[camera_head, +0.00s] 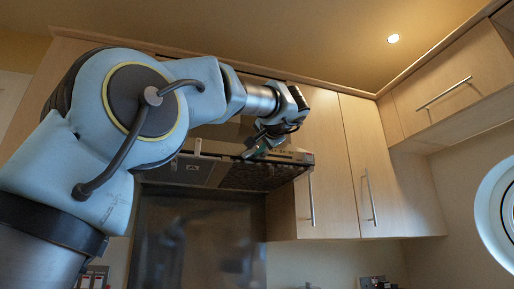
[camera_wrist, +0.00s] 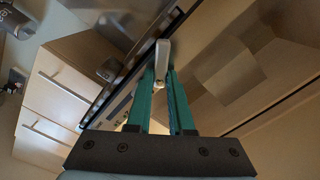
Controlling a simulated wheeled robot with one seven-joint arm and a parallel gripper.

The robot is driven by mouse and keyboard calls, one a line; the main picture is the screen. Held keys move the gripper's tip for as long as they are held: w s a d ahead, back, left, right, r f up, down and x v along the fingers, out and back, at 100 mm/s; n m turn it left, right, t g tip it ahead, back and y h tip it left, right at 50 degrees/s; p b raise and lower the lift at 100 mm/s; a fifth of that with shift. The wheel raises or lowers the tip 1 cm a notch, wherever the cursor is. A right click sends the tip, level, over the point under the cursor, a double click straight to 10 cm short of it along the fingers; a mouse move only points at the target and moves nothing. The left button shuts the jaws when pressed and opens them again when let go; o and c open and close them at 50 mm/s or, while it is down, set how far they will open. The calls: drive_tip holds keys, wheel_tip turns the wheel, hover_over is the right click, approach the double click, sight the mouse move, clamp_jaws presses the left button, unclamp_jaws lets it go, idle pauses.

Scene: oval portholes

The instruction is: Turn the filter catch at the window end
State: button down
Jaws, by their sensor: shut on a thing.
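The extractor hood (camera_head: 225,172) hangs under the wall cabinets, with its dark filter panels showing on the underside. My gripper (camera_head: 250,153) is at the right part of the hood, on the side toward the round window. In the wrist view, the green fingers of my gripper (camera_wrist: 161,80) are shut on a small pale catch (camera_wrist: 162,56), which stands up between the fingertips. The catch's base is partly hidden by the fingers. In the head view, the gripped catch cannot be made out. A second pale upright piece (camera_head: 198,147) shows further left on the hood.
Wall cabinets (camera_head: 322,175) with bar handles stand right of the hood, and another cabinet (camera_head: 450,85) hangs at upper right. The round white-rimmed window (camera_head: 487,212) is at the right edge. A small grey block (camera_wrist: 109,69) lies left of the fingers in the wrist view.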

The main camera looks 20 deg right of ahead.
drive_tip(key=shift+m, duration=0.3)
drive_tip(key=m, duration=0.3)
drive_tip(key=shift+r+p, duration=0.1)
drive_tip(key=shift+p, duration=0.2)
drive_tip(key=shift+m+p, duration=0.35)
drive_tip(key=shift+m, duration=1.45)
drive_tip(key=c, duration=0.8)
unclamp_jaws()
drive_tip(key=s+a+b, duration=0.1)
drive_tip(key=s+b, duration=0.2)
drive_tip(key=s, duration=0.7)
drive_tip(key=shift+s+a, duration=0.2)
drive_tip(key=shift+s, duration=0.15)
